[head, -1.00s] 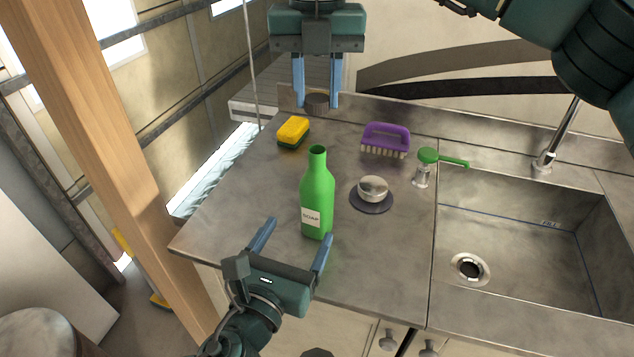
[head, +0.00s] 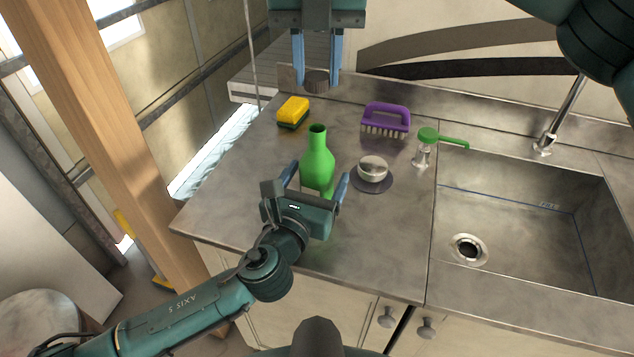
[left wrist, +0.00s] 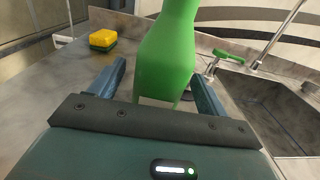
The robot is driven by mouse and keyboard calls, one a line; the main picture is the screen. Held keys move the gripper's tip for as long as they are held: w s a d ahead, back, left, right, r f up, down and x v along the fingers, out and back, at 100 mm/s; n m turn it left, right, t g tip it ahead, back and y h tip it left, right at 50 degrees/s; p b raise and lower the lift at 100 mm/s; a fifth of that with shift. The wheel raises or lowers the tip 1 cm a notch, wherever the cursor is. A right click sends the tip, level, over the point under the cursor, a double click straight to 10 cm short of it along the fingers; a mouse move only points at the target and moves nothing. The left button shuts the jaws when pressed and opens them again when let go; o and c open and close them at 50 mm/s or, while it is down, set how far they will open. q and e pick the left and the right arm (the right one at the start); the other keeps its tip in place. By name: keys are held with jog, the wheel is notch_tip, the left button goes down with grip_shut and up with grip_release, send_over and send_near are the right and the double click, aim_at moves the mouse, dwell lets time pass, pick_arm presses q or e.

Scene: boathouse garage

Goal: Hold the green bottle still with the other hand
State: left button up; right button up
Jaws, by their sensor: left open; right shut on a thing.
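The green bottle (head: 317,160) stands upright and uncapped on the metal counter; its label is hidden behind my left gripper. My left gripper (head: 318,180) is open, low at the bottle's near side, one finger to each side. In the left wrist view the bottle (left wrist: 167,62) rises between the two fingers, with a gap visible on the left; contact on the right is unclear. My right gripper (head: 316,80) is shut on a small dark round piece, perhaps a cap, held in the air behind the bottle.
A yellow and green sponge (head: 293,112) lies behind left. A purple brush (head: 386,119), a silver round piece on a dark disc (head: 372,183) and a green-topped dispenser (head: 424,147) stand to the right. The sink (head: 520,225) is farther right. The counter's left front is clear.

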pick_arm(q)
jog(key=shift+x, duration=1.35)
jog(key=c, duration=1.5)
jog(key=shift+o, duration=0.2)
pick_arm(e)
jog(key=shift+f, duration=2.5)
jog(key=shift+f, duration=0.9)
jog(key=shift+f, duration=0.6)
